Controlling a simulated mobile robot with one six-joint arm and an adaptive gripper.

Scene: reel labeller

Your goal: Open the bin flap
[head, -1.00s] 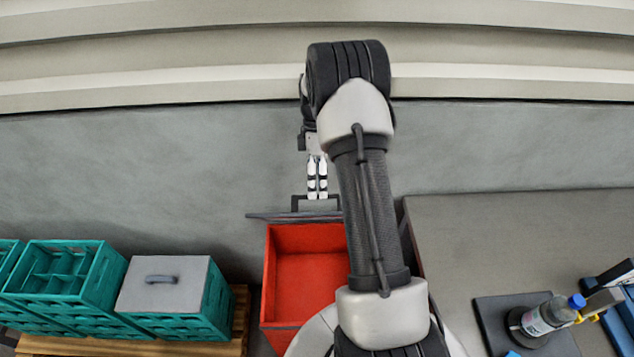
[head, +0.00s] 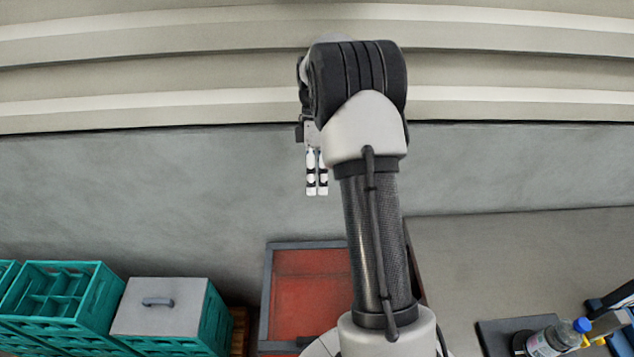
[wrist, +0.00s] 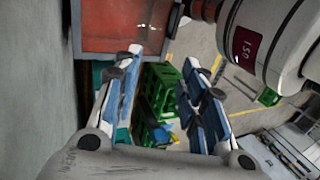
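The bin is at the bottom middle of the head view. Its flap (head: 268,300) lies over the top as a grey frame around a see-through panel, with the red inside showing through. The flap looks shut; a dark handle shows at its near edge, partly hidden by my arm. The flap also shows in the wrist view (wrist: 122,58) at the top, red inside a grey frame. My gripper (head: 317,193) is beyond the bin's far edge, in front of the grey wall, touching nothing. In the wrist view its fingers (wrist: 163,55) stand apart with nothing between them.
Green crates (head: 55,300), one with a grey lid (head: 162,305) and handle, stand left of the bin. A grey worktop (head: 530,260) lies to the right, with a blue-capped bottle (head: 555,338). The grey wall (head: 180,190) stands behind.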

